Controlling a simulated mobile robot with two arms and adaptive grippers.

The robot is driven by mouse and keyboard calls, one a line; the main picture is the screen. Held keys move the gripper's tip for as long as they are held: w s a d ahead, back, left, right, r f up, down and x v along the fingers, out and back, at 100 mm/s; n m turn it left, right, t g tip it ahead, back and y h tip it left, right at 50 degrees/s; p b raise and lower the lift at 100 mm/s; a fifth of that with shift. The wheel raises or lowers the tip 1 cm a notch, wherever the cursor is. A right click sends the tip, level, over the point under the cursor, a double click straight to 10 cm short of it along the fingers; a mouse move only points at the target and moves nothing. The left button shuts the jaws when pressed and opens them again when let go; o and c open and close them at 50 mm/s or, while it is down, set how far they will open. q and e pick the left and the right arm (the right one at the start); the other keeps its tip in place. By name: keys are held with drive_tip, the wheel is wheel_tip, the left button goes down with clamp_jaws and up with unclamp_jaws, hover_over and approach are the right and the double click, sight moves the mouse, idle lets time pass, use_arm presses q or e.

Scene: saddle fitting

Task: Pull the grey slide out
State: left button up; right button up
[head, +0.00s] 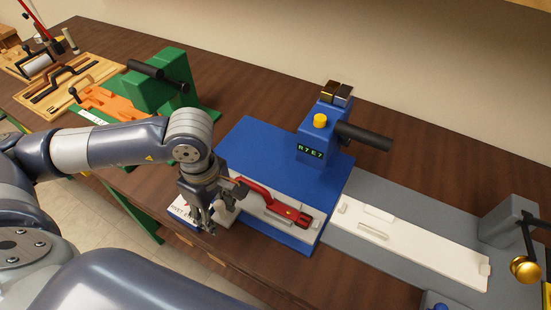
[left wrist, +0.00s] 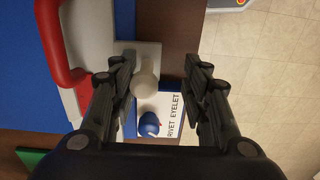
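A light grey slide (head: 228,205) with a pale round knob projects from the left end of the white block (head: 275,215) on the blue machine (head: 250,150). In the left wrist view the slide's plate (left wrist: 150,53) and its knob (left wrist: 146,87) show between the fingers. My left gripper (head: 205,225) is open, its fingers (left wrist: 161,65) on either side of the knob, the left one nearer. I cannot tell whether it touches. A red lever (head: 265,195) lies along the white block. My right gripper is not in view.
A sign (left wrist: 168,117) reading RIVET EYELET with a blue knob lies beside the slide, near the table's front edge. A long white bar (head: 420,245) on a grey base extends right. A green machine (head: 160,85) stands behind to the left.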

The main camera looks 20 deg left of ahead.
use_arm(q)
drive_tip(key=shift+w+r, duration=0.1)
drive_tip(key=shift+w, duration=0.05)
drive_tip(key=shift+r, duration=0.1)
drive_tip(key=shift+w+r+p, duration=0.1)
drive_tip(key=shift+r+p, duration=0.3)
drive_tip(key=shift+r, duration=0.15)
drive_tip(key=shift+r+p, duration=1.35)
drive_tip(key=shift+r, duration=1.05)
drive_tip(key=shift+f, duration=0.1)
